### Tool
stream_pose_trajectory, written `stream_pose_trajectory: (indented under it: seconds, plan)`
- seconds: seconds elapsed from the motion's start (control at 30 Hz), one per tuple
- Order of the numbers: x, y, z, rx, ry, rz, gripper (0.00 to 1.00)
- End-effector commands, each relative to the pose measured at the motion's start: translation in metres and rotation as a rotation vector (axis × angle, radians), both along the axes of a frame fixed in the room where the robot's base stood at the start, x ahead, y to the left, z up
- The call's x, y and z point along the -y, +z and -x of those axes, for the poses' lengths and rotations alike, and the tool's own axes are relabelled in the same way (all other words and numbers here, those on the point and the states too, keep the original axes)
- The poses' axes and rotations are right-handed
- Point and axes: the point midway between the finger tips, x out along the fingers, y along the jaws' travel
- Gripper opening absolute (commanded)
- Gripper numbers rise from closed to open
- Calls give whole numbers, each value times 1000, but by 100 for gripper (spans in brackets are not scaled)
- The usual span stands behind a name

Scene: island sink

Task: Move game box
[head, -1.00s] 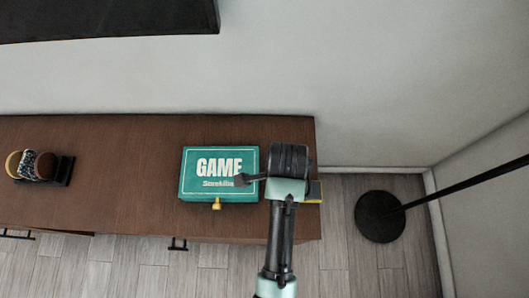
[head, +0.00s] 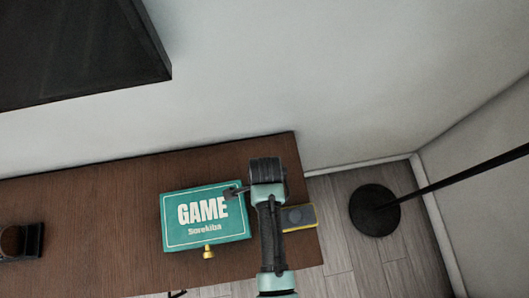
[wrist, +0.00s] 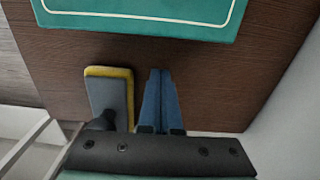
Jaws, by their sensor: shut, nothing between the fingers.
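The game box (head: 206,233) is a flat teal box with white "GAME" lettering, lying on the brown wooden cabinet top. In the wrist view its edge (wrist: 140,22) runs across the top. My gripper (head: 231,193) is by the box's right side in the head view, its tips overlapping the box's edge in the picture. In the wrist view the blue fingers (wrist: 158,72) are together and empty, pointing at the box with brown wood visible between.
A grey and yellow block (head: 299,217) lies right of my arm, beside the fingers in the wrist view (wrist: 112,95). A small brass piece (head: 208,251) sits at the box's front. A black stand base (head: 374,210) is on the floor.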

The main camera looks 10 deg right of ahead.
Motion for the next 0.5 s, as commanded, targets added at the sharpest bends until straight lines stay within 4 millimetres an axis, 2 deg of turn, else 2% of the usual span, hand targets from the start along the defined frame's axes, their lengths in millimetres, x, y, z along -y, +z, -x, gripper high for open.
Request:
stream_pose_trajectory:
  seconds: [0.03, 0.23, 0.5]
  plan:
    - [0, -13, 1, -3, 1, 0, 0]
    - [-30, -8, 0, 2, 5, 1, 0]
    - [-40, -8, 1, 1, 2, 1, 0]
